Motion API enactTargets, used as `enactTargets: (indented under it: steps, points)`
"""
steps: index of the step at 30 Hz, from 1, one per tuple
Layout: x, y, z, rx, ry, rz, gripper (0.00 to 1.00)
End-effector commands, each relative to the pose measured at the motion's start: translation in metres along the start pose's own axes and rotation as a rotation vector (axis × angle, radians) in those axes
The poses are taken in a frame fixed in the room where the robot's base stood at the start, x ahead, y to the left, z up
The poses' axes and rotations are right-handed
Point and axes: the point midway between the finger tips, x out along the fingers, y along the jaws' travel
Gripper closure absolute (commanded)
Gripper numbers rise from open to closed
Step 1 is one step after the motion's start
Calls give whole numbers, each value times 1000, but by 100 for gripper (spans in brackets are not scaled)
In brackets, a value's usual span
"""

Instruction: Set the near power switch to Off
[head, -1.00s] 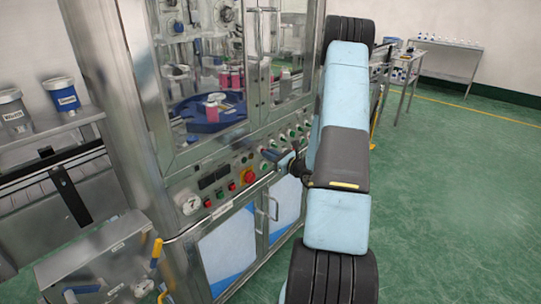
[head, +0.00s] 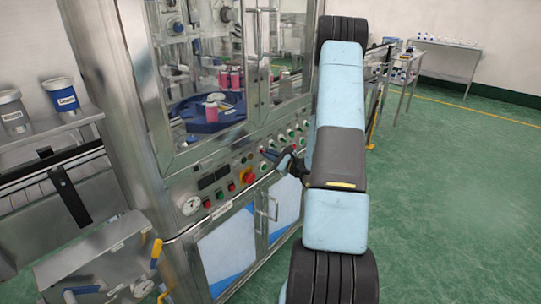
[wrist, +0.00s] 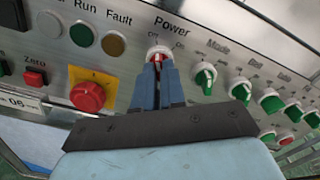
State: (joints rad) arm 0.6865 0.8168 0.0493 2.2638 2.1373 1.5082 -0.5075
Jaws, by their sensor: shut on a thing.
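The power switch (wrist: 158,53) is a red knob with a pale ring, below the word "Power" on the steel control panel (wrist: 134,58). Small position marks flank it; its pointer is largely hidden by my fingers, so I cannot tell its setting. My gripper (wrist: 158,78) is shut on the power switch, with its two blue-grey fingers around the knob from below. In the head view my gripper (head: 275,155) is at the machine's panel, and the arm partly covers that area.
A red emergency knob on a yellow plate (wrist: 88,95) sits left of my fingers. Several green selector knobs, one of them here (wrist: 205,77), line the panel to the right. Pink bottles (head: 211,112) stand behind the machine's glass. Green floor (head: 440,210) is open at the right.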

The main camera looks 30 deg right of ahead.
Motion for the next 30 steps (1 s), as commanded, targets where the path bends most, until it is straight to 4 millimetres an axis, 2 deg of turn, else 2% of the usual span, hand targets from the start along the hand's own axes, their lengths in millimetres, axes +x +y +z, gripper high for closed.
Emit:
enactTargets:
  steps: [7,8,16,25,30]
  points:
    - [-2,0,-3,1,9,-1,100]
    - [-2,0,-3,1,9,-1,89]
    - [-1,0,-2,1,4,0,65]
    - [-4,0,-1,1,2,0,65]
    - [-23,0,-1,2,4,-1,65]
